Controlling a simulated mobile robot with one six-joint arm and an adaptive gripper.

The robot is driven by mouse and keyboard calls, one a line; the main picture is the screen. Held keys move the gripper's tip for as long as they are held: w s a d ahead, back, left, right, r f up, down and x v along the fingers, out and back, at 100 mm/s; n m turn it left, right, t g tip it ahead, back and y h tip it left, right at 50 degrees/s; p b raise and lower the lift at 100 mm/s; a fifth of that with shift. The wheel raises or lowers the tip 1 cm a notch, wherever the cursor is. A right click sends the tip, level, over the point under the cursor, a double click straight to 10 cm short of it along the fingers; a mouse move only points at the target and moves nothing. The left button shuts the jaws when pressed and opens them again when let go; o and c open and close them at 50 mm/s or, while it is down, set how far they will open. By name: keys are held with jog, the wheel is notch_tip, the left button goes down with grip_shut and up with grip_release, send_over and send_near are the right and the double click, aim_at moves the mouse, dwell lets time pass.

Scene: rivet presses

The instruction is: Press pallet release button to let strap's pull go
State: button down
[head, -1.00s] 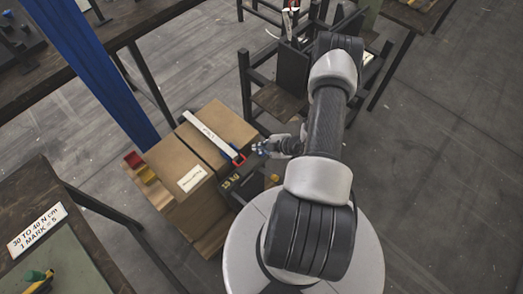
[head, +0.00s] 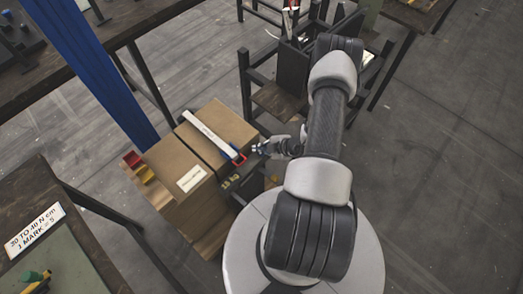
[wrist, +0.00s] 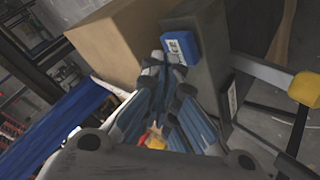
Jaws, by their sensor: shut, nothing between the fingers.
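A brown carton (head: 219,128) with a dark strap stands on a wooden pallet (head: 214,241). A white bar with a red bracket (head: 239,160) lies across its top. A dark box with yellow lettering (head: 231,182) stands against its near right side. My gripper (head: 259,148) is just right of the red bracket, above the dark box. In the wrist view my gripper (wrist: 160,62) is shut and empty, its tips close to a blue block with white letters (wrist: 181,47) on a dark housing (wrist: 213,50). I cannot tell whether they touch. The release button is not clearly identifiable.
Dark work tables stand at the left and a dark frame (head: 281,100) stands behind my gripper. Open floor lies at the right.

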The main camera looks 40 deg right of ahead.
jog(key=shift+f+b, duration=0.35)
jog(key=shift+f, duration=0.15)
jog(key=shift+r, duration=0.2)
dwell(0.5)
jog(key=shift+r+p, duration=0.7)
jog(key=shift+r, duration=0.1)
jog(key=shift+r+p, duration=1.9)
jog(key=shift+r, duration=0.6)
